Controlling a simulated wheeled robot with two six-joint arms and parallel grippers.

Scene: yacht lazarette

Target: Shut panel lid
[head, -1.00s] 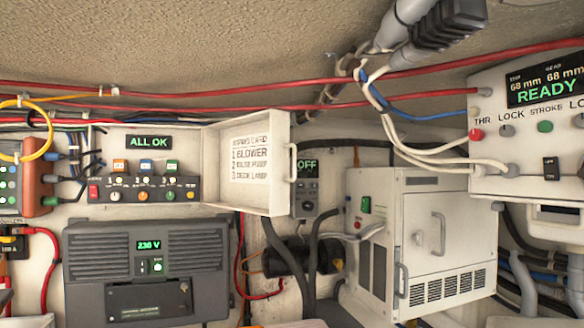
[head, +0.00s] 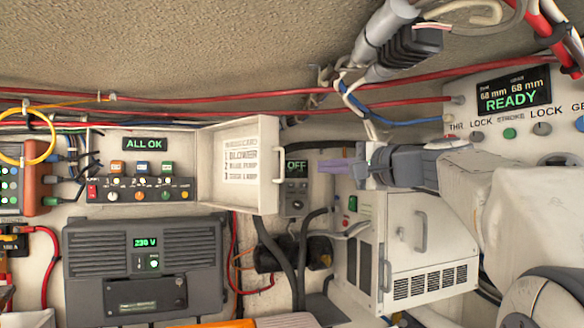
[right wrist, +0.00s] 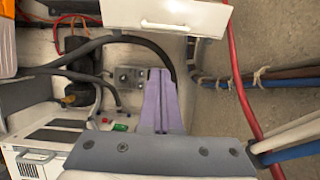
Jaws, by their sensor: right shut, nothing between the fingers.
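The panel lid (head: 241,165) is a white shallow tray-like door with printed lines inside and a handle (head: 282,165) on its right edge. It stands open to the right of the switch panel (head: 140,168), whose display reads ALL OK. In the right wrist view the lid (right wrist: 170,14) shows at the top, with its handle below. My right gripper (head: 336,165) comes in from the right, its lilac fingers shut and empty. The fingertips point left, a short gap from the lid's handle. The fingers also show in the right wrist view (right wrist: 159,100). My left gripper is not in view.
A grey box (head: 296,180) reading OFF hangs just behind the gap between lid and fingers. A white vented cabinet (head: 428,245) stands below my right arm. Red cables run above. A dark inverter (head: 145,265) reading 230 V sits below the panel.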

